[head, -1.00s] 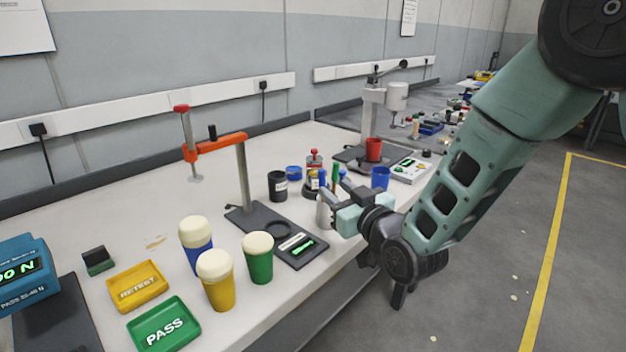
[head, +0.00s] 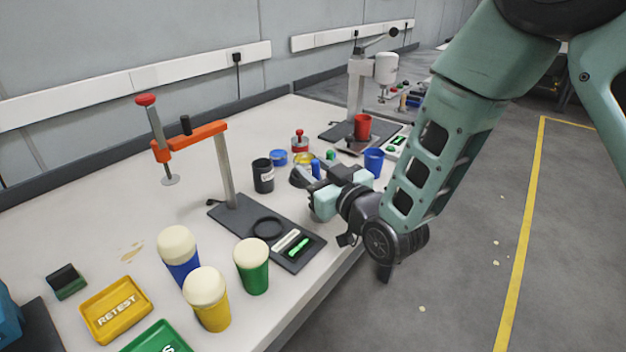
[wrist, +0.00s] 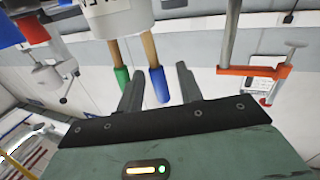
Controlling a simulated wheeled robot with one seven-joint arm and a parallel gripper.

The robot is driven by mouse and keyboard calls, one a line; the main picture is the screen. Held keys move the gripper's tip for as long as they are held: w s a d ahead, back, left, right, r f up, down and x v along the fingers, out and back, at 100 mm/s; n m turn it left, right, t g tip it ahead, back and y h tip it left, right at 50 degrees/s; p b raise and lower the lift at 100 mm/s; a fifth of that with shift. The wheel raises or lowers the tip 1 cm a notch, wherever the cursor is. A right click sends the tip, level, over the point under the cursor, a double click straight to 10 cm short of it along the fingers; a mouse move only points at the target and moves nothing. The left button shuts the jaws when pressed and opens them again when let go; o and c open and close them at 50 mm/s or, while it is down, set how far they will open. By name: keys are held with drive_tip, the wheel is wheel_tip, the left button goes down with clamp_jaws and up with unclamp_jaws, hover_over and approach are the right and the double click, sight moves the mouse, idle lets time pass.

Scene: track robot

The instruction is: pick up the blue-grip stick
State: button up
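The blue-grip stick shows its blue end (head: 316,168) just above my gripper in the head view. In the wrist view, which looks upside down, its blue grip (wrist: 160,86) and wooden shaft extend from a pale cup (wrist: 118,16) with dark lettering. A green-grip stick (wrist: 121,78) stands beside it in the same cup. My gripper (wrist: 160,71) is open and empty. The blue grip appears between its two dark fingers, with no clear contact; the green grip is by the left finger. In the head view my gripper (head: 309,177) hides the cup.
A blue cup (head: 373,162) and a red cup (head: 362,127) stand right of and behind my gripper. A black jar (head: 263,175) and an orange-armed stand (head: 228,180) are to the left. Foam-topped cups (head: 206,298) stand nearer on the bench.

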clamp_jaws()
drive_tip(key=shift+r, duration=0.15)
